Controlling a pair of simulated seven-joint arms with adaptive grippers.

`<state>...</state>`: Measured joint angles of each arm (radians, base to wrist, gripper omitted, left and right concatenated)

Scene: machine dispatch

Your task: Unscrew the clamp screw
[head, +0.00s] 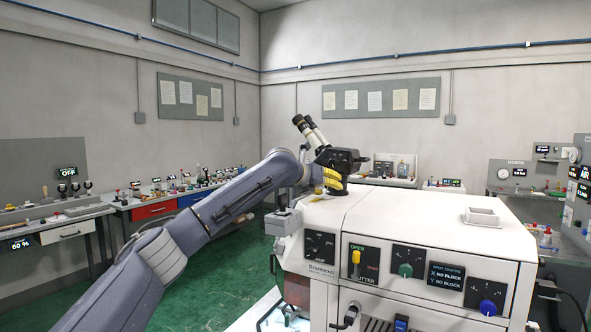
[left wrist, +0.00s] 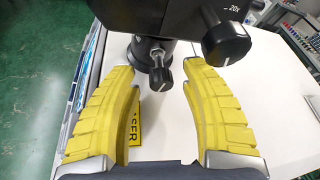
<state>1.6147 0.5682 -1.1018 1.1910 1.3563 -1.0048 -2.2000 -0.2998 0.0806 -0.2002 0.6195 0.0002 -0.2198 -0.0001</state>
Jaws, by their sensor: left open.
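The clamp screw (left wrist: 161,70) is a small dark knob with a light metal tip on the collar below the black microscope head (left wrist: 170,14). In the left wrist view it sits between the tips of my left gripper (left wrist: 163,90). The two yellow fingers are apart, one on each side of the screw, and I see no contact. In the head view my left gripper (head: 332,178) is at the microscope (head: 338,158) on top of the white machine. The screw cannot be made out there. My right gripper is not in view.
The white machine (head: 440,212) has a flat top with a small square tray (head: 482,216) at its right. A dark knob marked 20x (left wrist: 227,44) hangs close to the right finger. A yellow laser label (left wrist: 133,122) lies below the fingers. Benches stand along the walls.

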